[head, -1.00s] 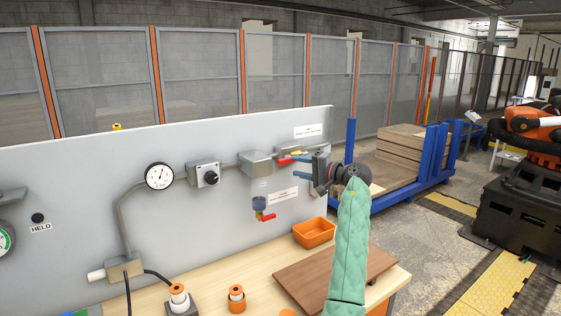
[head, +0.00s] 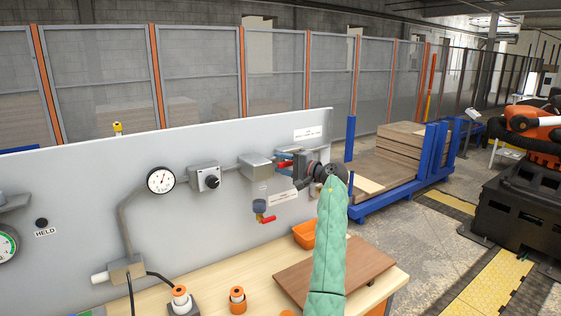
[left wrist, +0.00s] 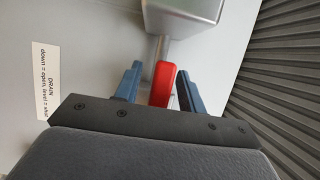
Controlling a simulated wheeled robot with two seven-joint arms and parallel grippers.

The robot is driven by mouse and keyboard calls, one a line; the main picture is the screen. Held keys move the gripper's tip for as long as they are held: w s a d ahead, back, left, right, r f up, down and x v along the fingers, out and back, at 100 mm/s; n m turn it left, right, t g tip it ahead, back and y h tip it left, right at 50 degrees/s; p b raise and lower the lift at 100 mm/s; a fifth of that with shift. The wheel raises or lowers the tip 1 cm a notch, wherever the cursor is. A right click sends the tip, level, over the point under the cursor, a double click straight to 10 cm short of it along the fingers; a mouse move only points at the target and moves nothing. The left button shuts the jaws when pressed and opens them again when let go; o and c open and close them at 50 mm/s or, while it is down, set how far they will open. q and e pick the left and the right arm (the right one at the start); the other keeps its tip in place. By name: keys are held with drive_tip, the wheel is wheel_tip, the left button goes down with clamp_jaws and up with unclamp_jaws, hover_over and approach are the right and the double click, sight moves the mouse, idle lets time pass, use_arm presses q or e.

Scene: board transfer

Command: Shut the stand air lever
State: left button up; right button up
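A red lever handle (head: 282,164) sits at the right side of a grey box (head: 256,166) on the wall panel. In the left wrist view the red handle (left wrist: 162,84) points from a metal stub on the box toward my gripper. My left gripper (head: 287,164) is open, with its blue fingers on either side of the handle; the left wrist view (left wrist: 157,86) shows a gap on each side, narrower on the right. A lower red lever (head: 267,219) hangs under a blue-topped valve. My right gripper is not in view.
A drain label (left wrist: 48,82) reads "down = open, level = shut". The upper label (head: 308,132) is too small to read. A gauge (head: 160,180) and a knob box (head: 205,178) are left on the panel. Below are an orange bin (head: 304,235) and a brown board (head: 335,272).

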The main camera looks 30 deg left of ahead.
use_arm(q)
drive_tip(key=shift+a, duration=0.4)
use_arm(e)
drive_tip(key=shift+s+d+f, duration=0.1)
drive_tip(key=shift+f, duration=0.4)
use_arm(q)
clamp_jaws()
drive_tip(key=shift+a, duration=0.15)
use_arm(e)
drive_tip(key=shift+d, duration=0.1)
